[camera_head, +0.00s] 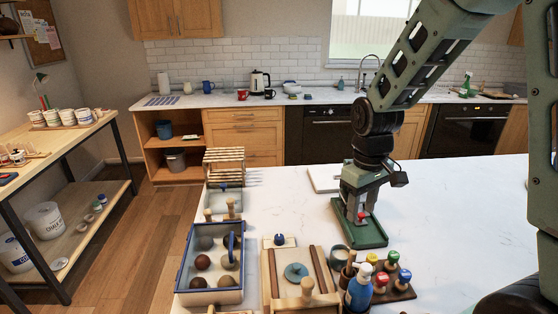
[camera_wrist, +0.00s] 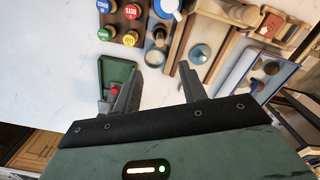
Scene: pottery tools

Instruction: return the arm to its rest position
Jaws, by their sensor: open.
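My arm reaches in from the upper right in the head view, with my gripper (camera_head: 358,212) pointing down over the white table. In the wrist view my gripper (camera_wrist: 158,80) is open, and nothing shows between its two fingers. A green tray (camera_head: 372,239) lies beneath it; I cannot tell the exact height between them. The tray also shows left of the fingers in the wrist view (camera_wrist: 115,72), with a small red-topped thing (camera_wrist: 113,90) in it. The left finger hides part of the tray.
A blue-rimmed tray of balls (camera_head: 213,296), a wooden board with a teal disc (camera_head: 296,272), a blue-and-white bottle (camera_head: 358,290) and a rack of coloured-lid jars (camera_head: 400,292) crowd the near side. A wooden rack (camera_head: 224,158) stands farther back. The table's right part (camera_head: 460,220) is clear.

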